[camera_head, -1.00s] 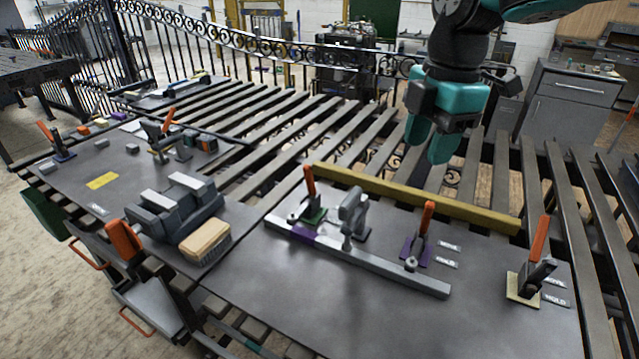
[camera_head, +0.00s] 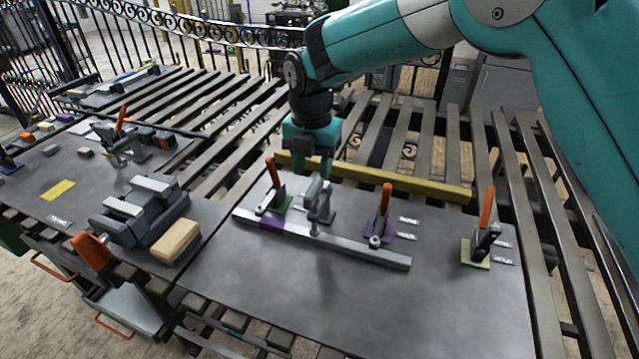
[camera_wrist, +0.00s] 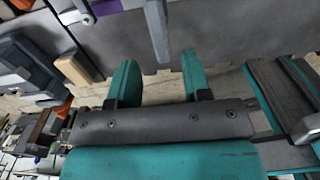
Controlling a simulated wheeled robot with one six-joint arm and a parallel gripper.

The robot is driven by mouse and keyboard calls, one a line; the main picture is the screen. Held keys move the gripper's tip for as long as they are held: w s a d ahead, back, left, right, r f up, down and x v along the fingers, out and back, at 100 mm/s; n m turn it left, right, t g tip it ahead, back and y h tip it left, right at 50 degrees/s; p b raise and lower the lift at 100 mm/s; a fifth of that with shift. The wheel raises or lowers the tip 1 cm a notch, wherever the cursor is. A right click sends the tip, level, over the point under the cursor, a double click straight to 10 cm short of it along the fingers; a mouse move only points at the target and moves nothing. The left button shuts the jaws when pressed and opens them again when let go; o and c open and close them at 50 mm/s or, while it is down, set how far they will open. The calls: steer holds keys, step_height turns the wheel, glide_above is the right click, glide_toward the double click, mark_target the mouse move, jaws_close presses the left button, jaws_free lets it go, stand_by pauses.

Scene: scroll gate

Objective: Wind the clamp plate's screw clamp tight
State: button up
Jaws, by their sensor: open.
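The clamp plate (camera_head: 300,295) is a dark flat plate on the slatted table. A grey screw clamp (camera_head: 319,203) stands upright on it, behind a long flat bar (camera_head: 345,247) with a purple band. My gripper (camera_head: 312,172) points down just above and behind the screw clamp in the head view; its teal fingers partly overlap the clamp's top, and I cannot tell whether they touch. In the wrist view my gripper (camera_wrist: 160,80) is open, with nothing visible between its fingers. A grey bar-like part (camera_wrist: 157,28) shows beyond the fingertips.
Orange-handled toggle clamps stand left (camera_head: 273,185) and right (camera_head: 381,215) of the screw clamp, another farther right (camera_head: 483,230). A yellow rail (camera_head: 420,186) runs behind. A vise (camera_head: 135,215) and wooden brush (camera_head: 175,241) sit left. The plate's front is bare.

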mark_target(316, 187)
step_height(316, 187, down, 6)
steer(key=shift+f+p, duration=0.2)
steer(key=shift+p, duration=0.4)
steer(key=shift+c, duration=0.4)
jaws_close()
steer(key=c, duration=0.7)
jaws_free()
steer(key=shift+d, duration=0.3)
jaws_close()
